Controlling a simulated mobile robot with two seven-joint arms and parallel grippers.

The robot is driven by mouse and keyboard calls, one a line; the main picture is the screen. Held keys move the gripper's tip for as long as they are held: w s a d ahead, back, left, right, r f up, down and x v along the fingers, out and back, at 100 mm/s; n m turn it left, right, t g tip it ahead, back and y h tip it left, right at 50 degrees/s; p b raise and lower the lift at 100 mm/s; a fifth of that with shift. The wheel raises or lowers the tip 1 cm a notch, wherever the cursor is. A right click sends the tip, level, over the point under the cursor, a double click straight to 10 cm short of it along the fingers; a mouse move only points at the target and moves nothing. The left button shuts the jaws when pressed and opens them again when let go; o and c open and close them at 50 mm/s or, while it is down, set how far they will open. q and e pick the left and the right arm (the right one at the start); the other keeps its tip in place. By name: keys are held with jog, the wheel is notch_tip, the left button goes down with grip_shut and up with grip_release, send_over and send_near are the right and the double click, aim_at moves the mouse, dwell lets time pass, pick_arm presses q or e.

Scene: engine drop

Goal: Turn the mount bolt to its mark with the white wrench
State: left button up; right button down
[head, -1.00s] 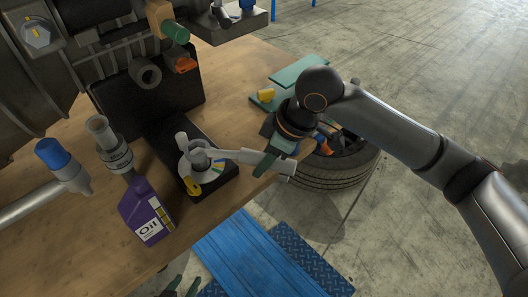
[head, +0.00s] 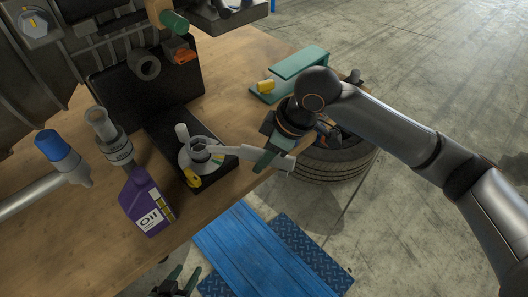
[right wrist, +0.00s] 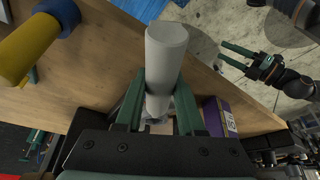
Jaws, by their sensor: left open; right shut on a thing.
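The white wrench (head: 262,157) lies level, its left end at the round grey mount (head: 197,157) on a black block (head: 165,138). My right gripper (head: 272,150) is shut on the wrench's handle. In the right wrist view the pale handle (right wrist: 165,60) stands between the green fingers (right wrist: 158,105). A yellow tab (head: 192,178) shows at the mount's near side. The bolt head is mostly hidden by the wrench end, and I cannot tell its angle against a mark. My left gripper (head: 175,283) is open and empty at the bottom edge, also in the right wrist view (right wrist: 240,60).
A purple oil bottle (head: 146,203) stands left of the block. The engine (head: 35,85) and a black case (head: 110,85) stand behind.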

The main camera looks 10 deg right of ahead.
jog(key=shift+f, duration=0.65)
jog(key=c, duration=1.1)
grip_release()
grip_shut()
